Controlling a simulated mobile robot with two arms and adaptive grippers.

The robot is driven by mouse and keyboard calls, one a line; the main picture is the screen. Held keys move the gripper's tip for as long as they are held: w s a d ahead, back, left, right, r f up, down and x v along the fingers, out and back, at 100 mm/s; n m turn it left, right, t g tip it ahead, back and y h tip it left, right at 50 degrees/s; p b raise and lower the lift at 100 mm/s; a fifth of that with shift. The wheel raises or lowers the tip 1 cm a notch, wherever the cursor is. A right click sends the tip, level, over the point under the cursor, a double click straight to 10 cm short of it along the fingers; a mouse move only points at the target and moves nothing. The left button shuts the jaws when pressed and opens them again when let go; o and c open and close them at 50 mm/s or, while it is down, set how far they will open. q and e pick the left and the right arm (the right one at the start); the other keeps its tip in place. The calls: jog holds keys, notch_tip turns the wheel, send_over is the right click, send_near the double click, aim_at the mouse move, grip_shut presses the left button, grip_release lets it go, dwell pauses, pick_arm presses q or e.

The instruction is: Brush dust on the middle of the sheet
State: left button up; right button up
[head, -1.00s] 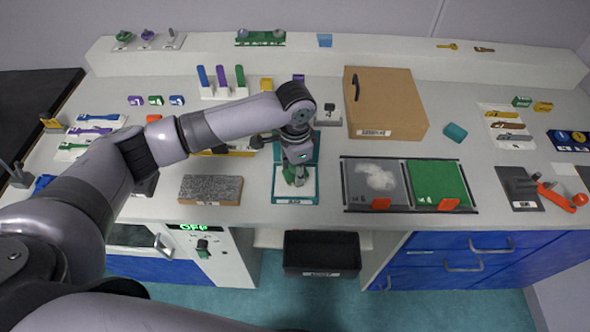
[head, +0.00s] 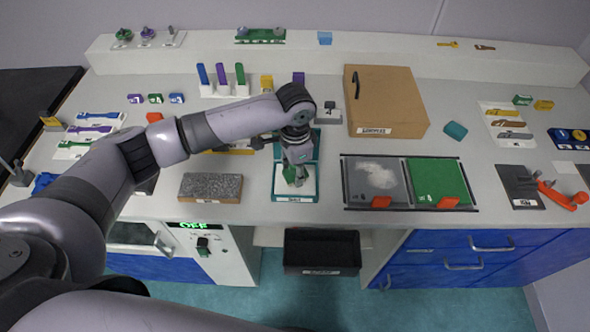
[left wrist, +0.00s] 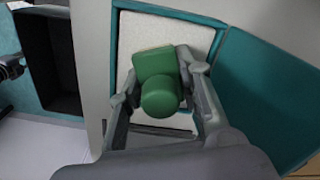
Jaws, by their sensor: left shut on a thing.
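My left gripper (head: 294,176) is shut on a green block with a round knob (left wrist: 158,88). The block is in a shallow box with a teal rim (head: 316,182) and a white inside (head: 284,186). In the left wrist view the fingers (left wrist: 156,84) flank the block. I cannot tell whether its underside touches the white surface. A grey sheet (head: 394,196) lies in a black-edged frame right of the box. A pale, irregular dust patch (head: 376,176) lies around its middle.
A speckled slab (head: 211,188) lies left of the box. A brown lidded box (head: 390,105) stands behind the sheet. A black bin (head: 321,268) sits below the counter edge.

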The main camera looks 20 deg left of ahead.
pick_arm(q)
jog(key=shift+s+f+p, duration=0.1)
jog(key=shift+p, duration=0.4)
dwell(1.8)
notch_tip(320, 180, up, 7)
jog(key=p, duration=0.8)
dwell(0.9)
